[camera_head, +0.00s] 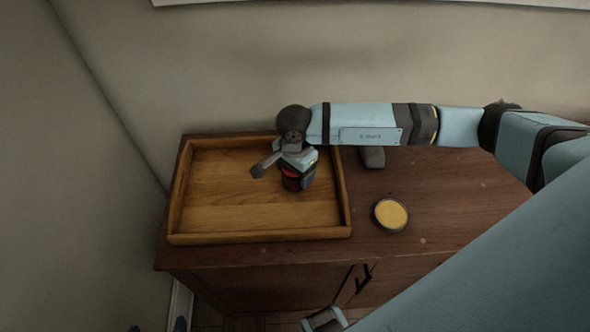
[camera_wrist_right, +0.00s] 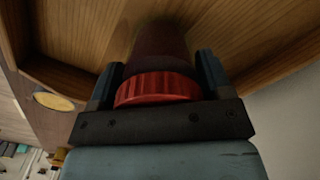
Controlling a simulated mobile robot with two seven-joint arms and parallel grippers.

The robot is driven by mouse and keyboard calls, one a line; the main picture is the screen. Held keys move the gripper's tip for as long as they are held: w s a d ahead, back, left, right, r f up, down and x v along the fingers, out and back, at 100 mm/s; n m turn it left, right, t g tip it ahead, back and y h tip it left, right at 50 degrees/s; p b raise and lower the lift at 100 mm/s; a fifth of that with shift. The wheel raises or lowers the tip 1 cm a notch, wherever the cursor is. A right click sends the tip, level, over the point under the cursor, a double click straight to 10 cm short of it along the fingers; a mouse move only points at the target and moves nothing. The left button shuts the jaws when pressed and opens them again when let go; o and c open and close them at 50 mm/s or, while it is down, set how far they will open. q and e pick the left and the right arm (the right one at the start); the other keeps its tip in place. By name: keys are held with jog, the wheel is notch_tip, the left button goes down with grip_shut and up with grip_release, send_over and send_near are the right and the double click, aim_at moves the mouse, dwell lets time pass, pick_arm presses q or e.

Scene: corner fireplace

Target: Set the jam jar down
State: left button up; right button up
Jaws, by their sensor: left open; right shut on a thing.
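The jam jar has a red lid and a dark body. In the right wrist view its ridged lid (camera_wrist_right: 158,88) sits between the two fingers, with the jar body (camera_wrist_right: 160,45) beyond it. My right gripper (camera_head: 293,168) is shut on the jar (camera_head: 292,184) near the lid, over the right part of the wooden tray (camera_head: 176,205). The gripper partly hides the jar in the head view. I cannot tell whether the jar's base touches the tray floor. Two dark fingertips of my left gripper (camera_head: 157,328) show apart at the bottom edge of the head view, empty.
The tray stands on a dark wooden cabinet (camera_head: 450,190) by the wall. A round yellow-topped object (camera_head: 391,214) lies right of the tray. A dark object (camera_head: 372,157) stands behind it, partly under my arm. The tray's left and middle are bare.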

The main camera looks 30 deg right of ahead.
jog(key=shift+f, duration=0.3)
jog(key=o, duration=1.1)
jog(key=shift+o, duration=0.2)
notch_tip(320, 180, up, 12)
jog(key=shift+r+b, duration=0.2)
jog(key=shift+b, duration=0.25)
jog(key=shift+f, duration=0.1)
